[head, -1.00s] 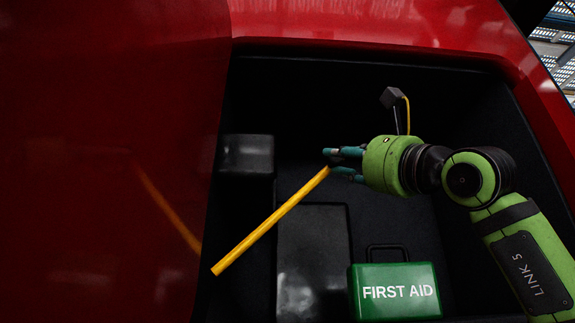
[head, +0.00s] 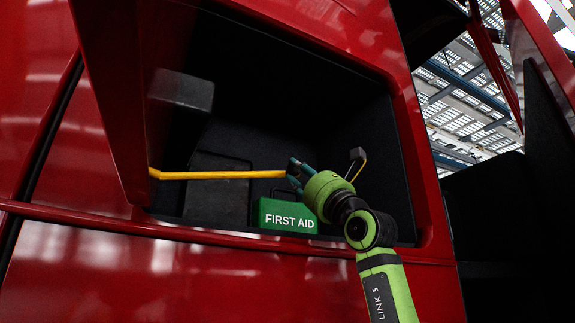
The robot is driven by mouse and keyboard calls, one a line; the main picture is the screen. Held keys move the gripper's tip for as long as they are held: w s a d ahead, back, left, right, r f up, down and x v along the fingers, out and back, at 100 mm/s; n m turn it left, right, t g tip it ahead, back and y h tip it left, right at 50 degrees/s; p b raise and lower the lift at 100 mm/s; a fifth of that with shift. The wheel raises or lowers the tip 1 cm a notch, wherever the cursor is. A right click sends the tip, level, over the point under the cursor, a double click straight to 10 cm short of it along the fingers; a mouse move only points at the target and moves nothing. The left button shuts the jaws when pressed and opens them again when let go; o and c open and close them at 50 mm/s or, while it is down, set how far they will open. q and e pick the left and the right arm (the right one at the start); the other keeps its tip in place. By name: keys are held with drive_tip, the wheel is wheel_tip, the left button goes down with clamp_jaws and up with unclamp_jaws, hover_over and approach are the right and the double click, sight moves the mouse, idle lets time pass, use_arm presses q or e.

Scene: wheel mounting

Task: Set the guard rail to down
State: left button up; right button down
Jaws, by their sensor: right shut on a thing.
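The guard rail is a yellow bar (head: 215,175) in the head view. It lies nearly level across the left part of the opening of a dark compartment in the red body. Its left end is by the red panel at the opening's left edge. My right gripper (head: 294,172), on the green arm from the lower right, is shut on the bar's right end. The fingers partly hide that end. My left gripper does not show.
A green first aid box (head: 285,215) stands in the compartment below my right gripper. Dark boxes (head: 217,188) and (head: 181,90) sit behind and above the bar. The red frame (head: 405,120) bounds the opening on the right.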

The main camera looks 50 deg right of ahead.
drive_tip(key=shift+w+f+m+h, duration=0.1)
drive_tip(key=shift+f+m+h, duration=0.3)
drive_tip(key=shift+f+h, duration=0.15)
drive_tip(key=c, duration=0.9)
unclamp_jaws()
drive_tip(key=shift+c, duration=0.2)
drive_tip(key=v, duration=1.2)
